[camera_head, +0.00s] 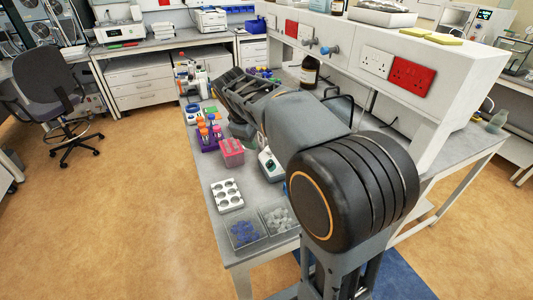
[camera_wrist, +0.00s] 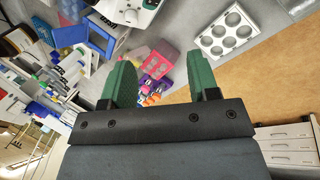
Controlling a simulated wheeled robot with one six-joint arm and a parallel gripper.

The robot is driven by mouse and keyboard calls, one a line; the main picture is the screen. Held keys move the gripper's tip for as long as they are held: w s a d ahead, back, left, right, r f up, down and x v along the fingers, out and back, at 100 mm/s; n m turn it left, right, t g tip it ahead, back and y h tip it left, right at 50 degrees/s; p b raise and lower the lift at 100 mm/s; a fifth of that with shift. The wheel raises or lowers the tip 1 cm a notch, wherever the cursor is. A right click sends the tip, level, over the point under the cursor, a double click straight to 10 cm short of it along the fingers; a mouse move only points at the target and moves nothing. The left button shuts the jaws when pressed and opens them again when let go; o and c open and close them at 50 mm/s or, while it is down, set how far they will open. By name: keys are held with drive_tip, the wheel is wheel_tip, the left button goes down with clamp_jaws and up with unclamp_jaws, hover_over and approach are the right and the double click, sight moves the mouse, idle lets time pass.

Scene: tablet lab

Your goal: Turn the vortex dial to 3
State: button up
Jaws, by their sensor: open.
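The vortex mixer appears to be the small pale device with a teal-dark front (camera_head: 269,164) on the bench in the head view, partly hidden by my arm. A white device that looks like the same one (camera_wrist: 122,12) is cut off by the top edge of the wrist view. Its dial is too small to read. My gripper (camera_wrist: 158,68) has two green fingers spread apart with nothing held between them. It is apart from the device, which lies beyond the fingertips. In the head view my arm hides most of the gripper.
A pink rack (camera_head: 231,151), a purple rack of capped tubes (camera_head: 209,135) and a white holed block (camera_head: 227,195) stand on the bench. Clear bins hold blue (camera_head: 244,234) and pale pieces (camera_head: 280,219). A brown bottle (camera_head: 309,72) stands by the shelf.

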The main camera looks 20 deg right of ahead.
sight(267, 149)
drive_tip(key=w+d+f+n+g+h+b, duration=0.1)
drive_tip(key=w+d+f+n+h+b, duration=0.2)
drive_tip(key=w, duration=0.6)
drive_tip(key=shift+n+y, duration=0.3)
drive_tip(key=shift+y, duration=0.1)
drive_tip(key=x, duration=0.4)
drive_tip(key=p+x, duration=0.1)
drive_tip(key=x, duration=0.4)
drive_tip(key=a+p+x, duration=0.1)
drive_tip(key=x, duration=0.4)
drive_tip(key=shift+f, duration=0.3)
drive_tip(key=shift+a, duration=0.1)
drive_tip(key=shift+c, duration=0.2)
drive_tip(key=c, duration=0.9)
